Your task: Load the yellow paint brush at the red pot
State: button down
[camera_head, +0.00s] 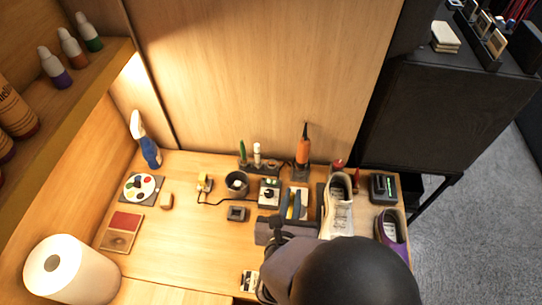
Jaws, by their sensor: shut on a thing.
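My dark gripper (277,228) is at the front of the work table, seen from above and behind, with its fingers small and partly hidden by my own arm. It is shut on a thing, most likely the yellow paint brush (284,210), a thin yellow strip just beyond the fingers. The exact grip is hidden. Blue handles (294,206) lie beside the strip on a small holder. A round white palette (142,187) with several coloured paint pots sits at the left of the table. The red pot (146,180) is among them, small in view.
A red-and-brown box (121,232) and a paper roll (70,268) are at the left. A blue spray bottle (146,140) stands behind the palette. A dark cup (236,184), an orange tool (303,147) and sneakers (340,207) stand further right.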

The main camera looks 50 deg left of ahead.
jog(key=shift+d+f+m+h, duration=0.35)
jog(key=shift+d+f+h, duration=0.25)
jog(key=shift+d, duration=0.2)
jog(key=shift+d+f+m+h, duration=0.35)
jog(key=shift+d+f+h, duration=0.1)
jog(key=shift+d+h, duration=0.3)
jog(key=shift+d, duration=0.1)
jog(key=shift+f, duration=0.15)
jog(key=shift+f+b, duration=2.35)
jog(key=shift+f, duration=0.5)
jog(key=shift+d+f+b, duration=0.1)
jog(key=shift+f+b, duration=0.65)
jog(key=shift+b, duration=0.05)
jog(key=shift+r, duration=0.1)
